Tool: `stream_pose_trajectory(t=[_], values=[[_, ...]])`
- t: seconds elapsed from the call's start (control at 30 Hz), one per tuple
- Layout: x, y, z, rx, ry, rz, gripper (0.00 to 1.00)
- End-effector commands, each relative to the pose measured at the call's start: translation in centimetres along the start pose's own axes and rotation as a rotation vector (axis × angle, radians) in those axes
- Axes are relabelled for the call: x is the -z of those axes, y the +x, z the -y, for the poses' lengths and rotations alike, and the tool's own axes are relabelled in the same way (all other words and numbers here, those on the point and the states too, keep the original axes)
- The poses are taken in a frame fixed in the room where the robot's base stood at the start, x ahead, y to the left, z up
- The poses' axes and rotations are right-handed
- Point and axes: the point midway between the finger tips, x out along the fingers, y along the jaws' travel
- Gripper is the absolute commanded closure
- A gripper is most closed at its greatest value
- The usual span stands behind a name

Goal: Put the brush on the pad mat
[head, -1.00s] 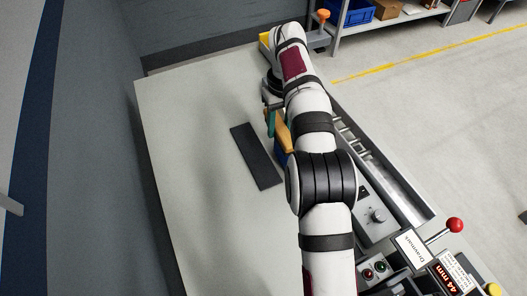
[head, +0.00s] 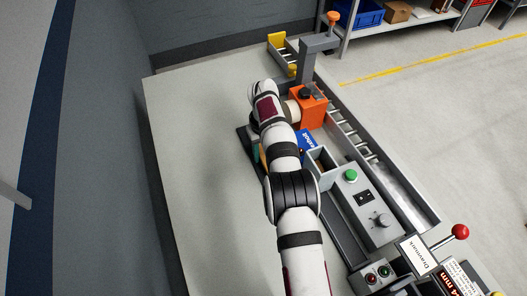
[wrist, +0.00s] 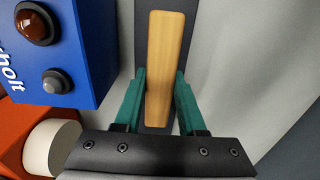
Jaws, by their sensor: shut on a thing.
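The brush (wrist: 165,60) shows in the wrist view as a long tan wooden piece between the teal fingers of my gripper (wrist: 160,100). My gripper is shut on it. The pad mat (wrist: 192,45) is a dark grey strip directly behind the brush in that view. I cannot tell whether the brush touches it. In the head view the mat (head: 243,134) is mostly hidden by my arm, with its far left end showing. A bit of the brush (head: 264,157) shows left of my arm, and the gripper (head: 258,153) is largely hidden.
A blue box with a red button (wrist: 75,40) stands close left of my gripper in the wrist view. An orange box (head: 308,106) and a grey control panel (head: 362,205) line the bench's right side. The bench's left side (head: 190,160) is clear.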

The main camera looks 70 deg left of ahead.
Motion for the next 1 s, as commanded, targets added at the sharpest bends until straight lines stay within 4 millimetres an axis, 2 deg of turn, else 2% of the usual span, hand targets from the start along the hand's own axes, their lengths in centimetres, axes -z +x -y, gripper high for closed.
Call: stream_pose_trajectory(t=[0.07, 0.1, 0.23, 0.47, 0.57, 0.67, 0.9, 1.0], values=[[0.0, 0.2, 0.0, 0.000, 0.000, 0.001, 1.00], [0.0, 0.2, 0.0, 0.000, 0.000, 0.001, 0.53], [0.0, 0.2, 0.0, 0.000, 0.000, 0.001, 0.31], [0.0, 0.2, 0.0, 0.000, 0.000, 0.001, 0.31], [0.0, -0.4, 0.0, 0.000, 0.000, -0.001, 0.31], [0.1, -2.6, 0.0, 0.000, 0.001, -0.003, 0.31], [0.1, -9.2, 0.0, -0.001, 0.001, -0.002, 0.31], [0.1, -11.0, 0.0, -0.001, 0.001, 0.000, 0.31]])
